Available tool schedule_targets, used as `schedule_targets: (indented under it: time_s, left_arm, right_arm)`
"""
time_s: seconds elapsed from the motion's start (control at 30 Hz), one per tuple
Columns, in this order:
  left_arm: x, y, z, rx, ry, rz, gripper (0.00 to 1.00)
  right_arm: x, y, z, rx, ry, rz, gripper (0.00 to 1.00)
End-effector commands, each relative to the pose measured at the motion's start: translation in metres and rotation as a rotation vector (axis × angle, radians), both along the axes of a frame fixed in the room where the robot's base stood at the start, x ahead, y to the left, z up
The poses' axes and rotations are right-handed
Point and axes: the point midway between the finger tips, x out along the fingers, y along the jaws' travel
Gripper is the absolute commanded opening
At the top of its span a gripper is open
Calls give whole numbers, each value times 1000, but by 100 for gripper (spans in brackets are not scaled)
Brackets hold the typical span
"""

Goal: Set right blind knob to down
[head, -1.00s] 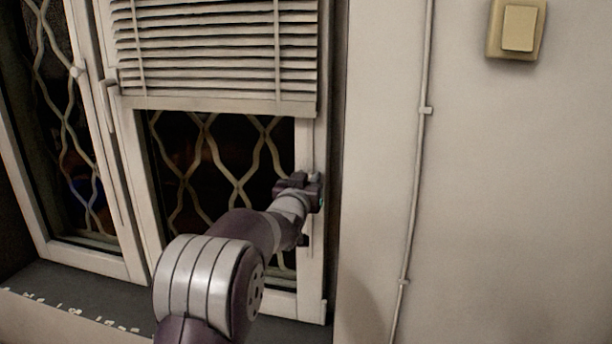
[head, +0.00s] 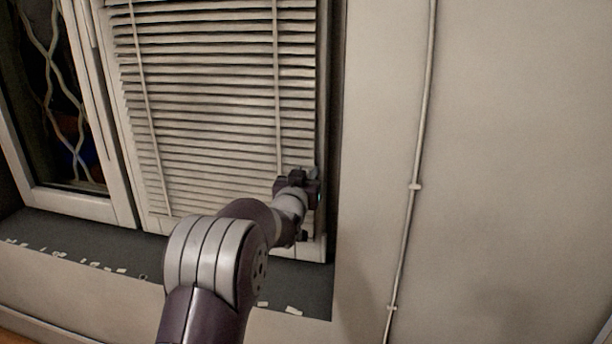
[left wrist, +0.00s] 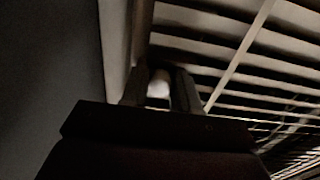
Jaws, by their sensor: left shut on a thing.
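The right blind (head: 205,110), with pale horizontal slats, hangs down over the right window and covers nearly all of its pane. My left gripper (head: 308,180) is at the blind's lower right edge, beside the window frame. In the left wrist view, my left gripper (left wrist: 160,80) has its two dark fingers closed on a small white knob (left wrist: 159,86), with slats just to the right. In the head view the knob is hidden by my gripper. My right gripper is out of view.
The left window (head: 60,110), with wavy bars, is uncovered. A dark sill (head: 290,285) with pale flakes runs below the windows. A thin conduit (head: 415,187) runs down the bare wall to the right.

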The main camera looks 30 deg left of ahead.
Motion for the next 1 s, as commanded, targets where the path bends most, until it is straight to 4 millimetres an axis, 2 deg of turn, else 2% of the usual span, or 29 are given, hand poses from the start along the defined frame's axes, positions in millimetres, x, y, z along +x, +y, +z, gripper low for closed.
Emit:
schedule_targets:
  time_s: [0.03, 0.3, 0.33, 0.4, 0.77, 0.87, 1.0]
  left_arm:
    - [0, 0, -6, -2, 10, 0, 0]
    - [0, 0, -8, -4, 17, -1, 0]
    - [0, 0, -9, -4, 17, -1, 36]
    - [0, 0, -8, -4, 16, -1, 53]
    - [-6, -2, -5, -3, 11, 0, 53]
    - [-21, -5, -3, -2, 9, 0, 53]
    - [-55, -13, -3, -2, 10, 0, 53]
  right_arm:
    - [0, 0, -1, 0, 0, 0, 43]
    - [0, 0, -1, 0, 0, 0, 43]
    - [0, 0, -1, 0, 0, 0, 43]
    - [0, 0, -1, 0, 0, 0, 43]
    - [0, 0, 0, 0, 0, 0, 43]
    - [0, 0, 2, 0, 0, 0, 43]
    - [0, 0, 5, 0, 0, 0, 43]
